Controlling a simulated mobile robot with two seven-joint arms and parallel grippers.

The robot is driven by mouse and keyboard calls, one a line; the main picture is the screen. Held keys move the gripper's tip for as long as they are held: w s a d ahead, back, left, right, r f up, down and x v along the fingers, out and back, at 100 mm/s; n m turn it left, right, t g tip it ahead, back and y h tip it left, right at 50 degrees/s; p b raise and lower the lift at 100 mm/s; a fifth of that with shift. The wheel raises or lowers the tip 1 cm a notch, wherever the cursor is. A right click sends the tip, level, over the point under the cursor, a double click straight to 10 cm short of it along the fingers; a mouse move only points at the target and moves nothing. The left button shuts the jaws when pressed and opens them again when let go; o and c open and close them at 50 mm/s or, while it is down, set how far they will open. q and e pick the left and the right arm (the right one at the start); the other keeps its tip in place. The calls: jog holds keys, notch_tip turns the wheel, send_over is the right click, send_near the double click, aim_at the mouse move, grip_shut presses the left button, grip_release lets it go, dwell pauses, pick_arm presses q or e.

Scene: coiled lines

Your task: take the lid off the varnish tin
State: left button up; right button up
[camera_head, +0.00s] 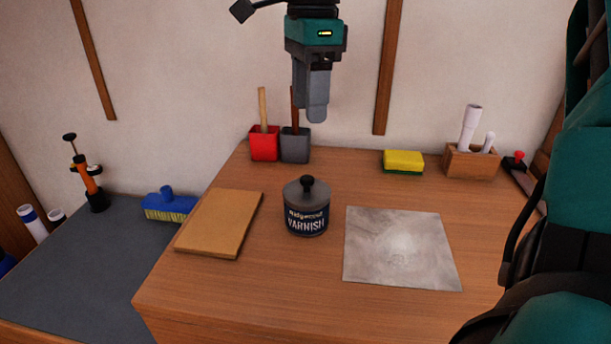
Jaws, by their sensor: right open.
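The varnish tin (306,222) stands upright near the middle of the wooden bench top. It is dark, with a blue label reading "VARNISH". Its grey lid (300,190) with a round black knob sits on top of it. My right gripper (316,116) hangs at the top centre, fingers pointing down, and appears above and behind the tin. It is open and empty, clear of the lid; its fingers overlap from this side, so the gap hardly shows. My left gripper is not in view.
A tan board (220,224) lies left of the tin and a grey sheet (400,248) right of it. Behind stand a red pot (264,145), a grey pot (296,147), a yellow sponge (403,161) and a wooden holder (471,163). A blue brush (168,204) lies at left.

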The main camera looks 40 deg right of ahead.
jog(key=b, duration=0.2)
send_over(307, 177)
notch_tip(307, 177, down, 7)
jog(key=shift+d+r, duration=0.1)
jog(key=shift+r, duration=0.1)
jog(key=shift+f, duration=2.95)
jog(key=shift+c, duration=0.3)
jog(key=shift+r, duration=0.1)
grip_shut()
